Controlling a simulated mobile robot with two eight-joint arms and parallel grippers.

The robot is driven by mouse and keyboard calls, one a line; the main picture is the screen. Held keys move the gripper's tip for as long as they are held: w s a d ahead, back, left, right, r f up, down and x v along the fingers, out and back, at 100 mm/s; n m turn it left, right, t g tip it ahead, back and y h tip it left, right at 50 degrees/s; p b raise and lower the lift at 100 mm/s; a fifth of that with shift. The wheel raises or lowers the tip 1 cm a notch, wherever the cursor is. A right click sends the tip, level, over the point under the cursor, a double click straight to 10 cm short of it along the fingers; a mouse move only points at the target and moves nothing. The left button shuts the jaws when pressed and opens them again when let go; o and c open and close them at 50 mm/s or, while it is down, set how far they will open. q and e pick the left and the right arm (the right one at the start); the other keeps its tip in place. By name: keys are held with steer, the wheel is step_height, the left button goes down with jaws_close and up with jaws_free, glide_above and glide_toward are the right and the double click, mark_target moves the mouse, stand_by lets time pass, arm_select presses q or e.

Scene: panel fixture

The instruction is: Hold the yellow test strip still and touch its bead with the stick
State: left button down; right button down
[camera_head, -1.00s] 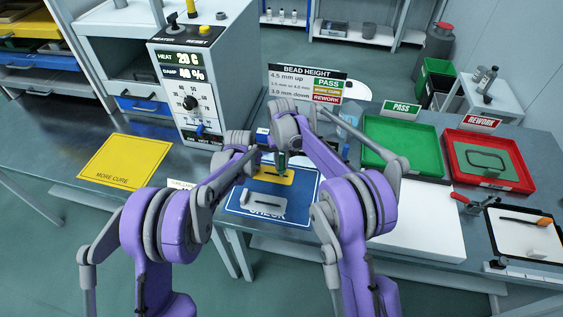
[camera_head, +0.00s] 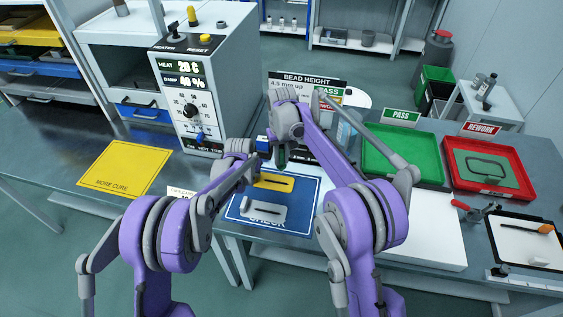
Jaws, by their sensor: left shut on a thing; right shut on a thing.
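The yellow test strip (camera_head: 273,182) lies on the blue CHECK mat (camera_head: 302,204), with a dark bead line along it. My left gripper (camera_head: 252,168) is shut at the strip's left end, partly hidden by its own wrist. My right gripper (camera_head: 281,149) is shut above the strip's far edge. A dark green tip (camera_head: 281,160), apparently the stick, points down from it; most of the stick is hidden. The tip looks apart from the bead, though depth is hard to judge. A grey piece with a dark line (camera_head: 263,211) lies in front of the strip on the mat.
The heater box (camera_head: 200,100) stands behind left and the bead-height sign (camera_head: 300,82) behind my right wrist. A yellow MORE CURE mat (camera_head: 124,168) is left. Green PASS (camera_head: 403,182) and red REWORK (camera_head: 490,190) trays and a tool tray (camera_head: 515,249) are right.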

steer(key=shift+r, duration=0.4)
arm_select(q)
steer(key=c, duration=0.7)
jaws_free()
steer(key=shift+c, duration=0.2)
arm_select(e)
steer(key=shift+w+r+p, duration=0.3)
steer(key=shift+r+p, duration=0.1)
steer(key=shift+r, duration=0.3)
arm_select(q)
steer(key=a+v, duration=0.1)
steer(key=v, duration=0.7)
steer(key=s+a+f+v, duration=0.1)
steer(key=a+v, duration=0.1)
steer(key=v, duration=0.6)
steer(key=shift+s+a, duration=0.3)
steer(key=shift+r, duration=0.1)
